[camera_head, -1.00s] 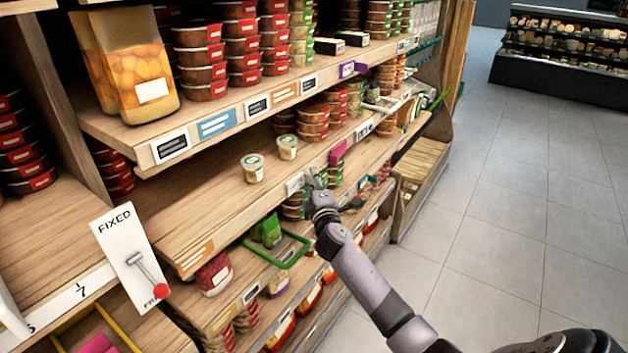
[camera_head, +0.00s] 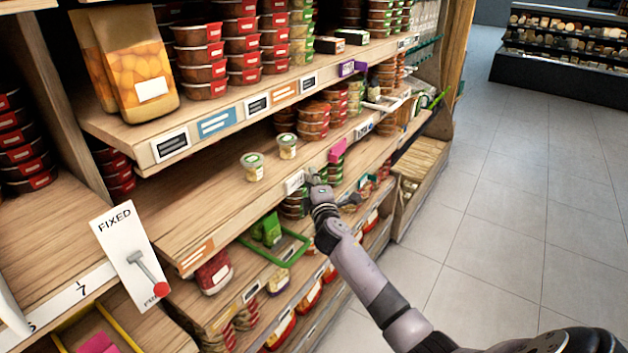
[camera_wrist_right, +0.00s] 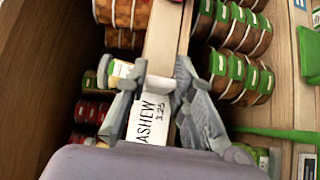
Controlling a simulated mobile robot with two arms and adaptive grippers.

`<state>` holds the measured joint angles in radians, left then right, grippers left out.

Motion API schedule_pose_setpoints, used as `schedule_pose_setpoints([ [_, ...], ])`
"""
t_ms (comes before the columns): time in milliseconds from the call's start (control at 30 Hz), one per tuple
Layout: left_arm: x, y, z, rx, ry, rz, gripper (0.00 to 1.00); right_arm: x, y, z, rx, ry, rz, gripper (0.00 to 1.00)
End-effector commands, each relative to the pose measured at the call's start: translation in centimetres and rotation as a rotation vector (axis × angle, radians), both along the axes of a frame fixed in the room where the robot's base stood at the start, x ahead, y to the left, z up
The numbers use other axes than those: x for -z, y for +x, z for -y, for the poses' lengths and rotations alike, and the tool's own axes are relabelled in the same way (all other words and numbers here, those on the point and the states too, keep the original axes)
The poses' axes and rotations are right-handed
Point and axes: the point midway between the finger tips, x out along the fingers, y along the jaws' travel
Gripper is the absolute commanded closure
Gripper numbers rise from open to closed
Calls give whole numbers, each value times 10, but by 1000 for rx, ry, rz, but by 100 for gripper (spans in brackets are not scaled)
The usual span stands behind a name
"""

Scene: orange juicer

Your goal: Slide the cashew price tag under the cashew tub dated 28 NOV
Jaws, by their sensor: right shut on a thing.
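The white cashew price tag (camera_head: 294,182) is at the front edge of the middle shelf. In the right wrist view, the tag (camera_wrist_right: 152,118) reads "ASHEW 3.25", its first letter hidden. My right gripper (camera_head: 314,176) is at the shelf edge, just right of the tag. In the wrist view its fingers (camera_wrist_right: 160,95) are shut on the tag, one on each side. Two small tubs with pale green lids stand upright on the shelf: a left tub (camera_head: 252,167) and a right tub (camera_head: 287,146). Their dates are too small to read. My left gripper is not in view.
Stacked red-label tubs (camera_head: 313,120) stand deeper on the same shelf. A pink tag (camera_head: 338,150) sticks out from the edge, right of my gripper. A green-framed holder (camera_head: 290,250) juts out below.

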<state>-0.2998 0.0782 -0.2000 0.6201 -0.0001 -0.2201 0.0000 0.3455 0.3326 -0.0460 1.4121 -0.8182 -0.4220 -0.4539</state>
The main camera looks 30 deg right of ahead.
Motion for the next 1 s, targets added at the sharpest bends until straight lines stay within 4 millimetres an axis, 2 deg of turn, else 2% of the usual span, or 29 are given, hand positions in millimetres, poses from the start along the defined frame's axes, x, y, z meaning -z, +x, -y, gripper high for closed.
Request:
schedule_pose_setpoints([
  [133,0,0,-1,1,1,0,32,0,0,0,0,0,-1,100],
  [600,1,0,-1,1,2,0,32,1,0,1,0,0,-1,100],
  [667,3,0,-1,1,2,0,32,1,3,7,2,-1,0,100],
  [900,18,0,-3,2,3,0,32,2,21,52,3,0,1,100],
  [1000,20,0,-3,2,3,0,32,1,25,62,2,1,1,100],
])
